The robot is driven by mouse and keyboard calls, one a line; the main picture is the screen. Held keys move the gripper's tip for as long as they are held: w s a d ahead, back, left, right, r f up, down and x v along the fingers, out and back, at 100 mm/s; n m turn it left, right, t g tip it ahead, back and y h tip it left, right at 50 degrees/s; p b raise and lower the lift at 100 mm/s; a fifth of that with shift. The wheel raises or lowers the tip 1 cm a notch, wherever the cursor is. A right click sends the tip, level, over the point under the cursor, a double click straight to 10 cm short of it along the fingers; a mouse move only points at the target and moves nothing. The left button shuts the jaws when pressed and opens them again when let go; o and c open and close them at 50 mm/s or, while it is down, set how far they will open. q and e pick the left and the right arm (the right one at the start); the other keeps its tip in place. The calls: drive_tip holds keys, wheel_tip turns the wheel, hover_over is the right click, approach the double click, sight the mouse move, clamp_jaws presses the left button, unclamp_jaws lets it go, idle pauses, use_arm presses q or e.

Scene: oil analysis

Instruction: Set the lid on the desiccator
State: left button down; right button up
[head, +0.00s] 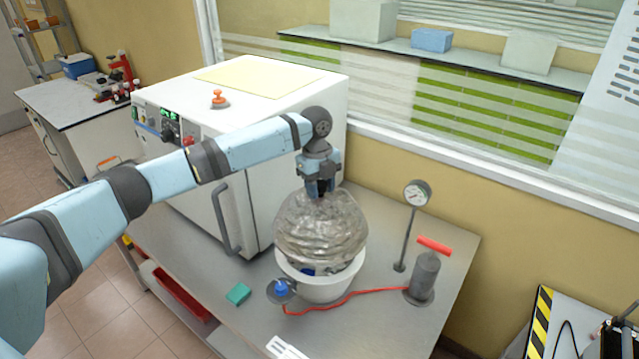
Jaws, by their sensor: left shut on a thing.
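The desiccator lid (320,232) is a greyish, see-through dome. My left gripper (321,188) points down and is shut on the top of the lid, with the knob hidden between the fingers. The lid hangs over the white desiccator bowl (322,291), which stands on the grey table. Part of the bowl's inside shows below the lid's front edge, with something dark and blue in it. I cannot tell whether the lid touches the rim at the back. My right gripper is not in view.
A white oven (270,115) stands behind and left, its door handle near the bowl. A blue-topped fitting (281,291), red hose (350,295), hand pump (424,278) and gauge on a stand (417,194) surround the bowl. A teal block (238,294) lies front left.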

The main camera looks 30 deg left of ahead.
use_arm(q)
drive_tip(key=shift+f, duration=0.65)
wheel_tip(320, 180, down, 4)
drive_tip(key=b, duration=0.4)
drive_tip(key=shift+f+b, duration=0.35)
drive_tip(key=shift+f, duration=0.1)
drive_tip(key=shift+f, duration=0.55)
drive_tip(key=c, duration=0.6)
unclamp_jaws()
